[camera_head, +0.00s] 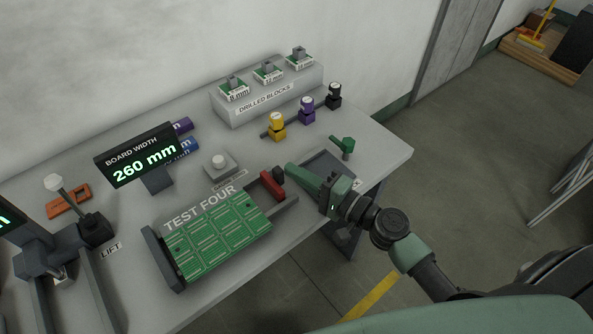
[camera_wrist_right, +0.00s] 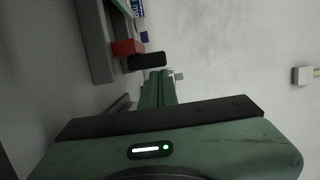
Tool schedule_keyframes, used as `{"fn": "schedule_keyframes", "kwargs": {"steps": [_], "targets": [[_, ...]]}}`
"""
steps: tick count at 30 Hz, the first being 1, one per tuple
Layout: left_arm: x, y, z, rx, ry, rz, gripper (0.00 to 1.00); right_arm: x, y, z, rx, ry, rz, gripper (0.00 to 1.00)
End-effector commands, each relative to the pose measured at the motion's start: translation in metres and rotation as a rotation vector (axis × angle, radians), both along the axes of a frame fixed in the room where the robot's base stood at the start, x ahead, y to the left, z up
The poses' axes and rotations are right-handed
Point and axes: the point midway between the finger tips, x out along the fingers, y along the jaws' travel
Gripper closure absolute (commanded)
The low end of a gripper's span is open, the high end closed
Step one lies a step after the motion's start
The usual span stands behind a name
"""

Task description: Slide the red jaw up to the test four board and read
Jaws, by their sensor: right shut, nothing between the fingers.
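The board width display (camera_head: 140,160) reads 260 mm. My right gripper (camera_head: 291,170) is shut and empty, its fingertips just right of the black block. In the wrist view the red jaw (camera_wrist_right: 127,47) and black block (camera_wrist_right: 148,61) are just beyond the fingertips (camera_wrist_right: 157,74). My left gripper is not seen.
A button box (camera_head: 218,165) stands behind the board. The drilled blocks stand (camera_head: 268,93) and yellow, purple and black knobs (camera_head: 305,110) are at the back. A green piece (camera_head: 344,146) stands near the right edge. A lift lever (camera_head: 73,203) is at left.

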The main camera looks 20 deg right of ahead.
Motion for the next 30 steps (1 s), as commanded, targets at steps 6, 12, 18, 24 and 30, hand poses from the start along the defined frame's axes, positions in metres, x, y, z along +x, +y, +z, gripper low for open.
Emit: {"fn": "schedule_keyframes", "kwargs": {"steps": [6, 12, 18, 24, 30], "targets": [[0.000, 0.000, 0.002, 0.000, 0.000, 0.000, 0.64, -0.012, 0.034, 0.001, 0.005, 0.001, 0.003, 1.00], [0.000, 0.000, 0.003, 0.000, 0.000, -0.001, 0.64, -0.022, 0.060, 0.001, 0.003, 0.001, 0.001, 1.00], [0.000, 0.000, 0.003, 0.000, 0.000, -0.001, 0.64, -0.023, 0.064, 0.000, 0.002, 0.000, 0.005, 1.00], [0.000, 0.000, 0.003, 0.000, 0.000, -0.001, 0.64, -0.023, 0.064, 0.000, 0.002, 0.001, 0.007, 1.00], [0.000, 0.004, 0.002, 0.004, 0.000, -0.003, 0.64, -0.016, 0.064, 0.000, 0.002, 0.000, 0.004, 1.00]]}}
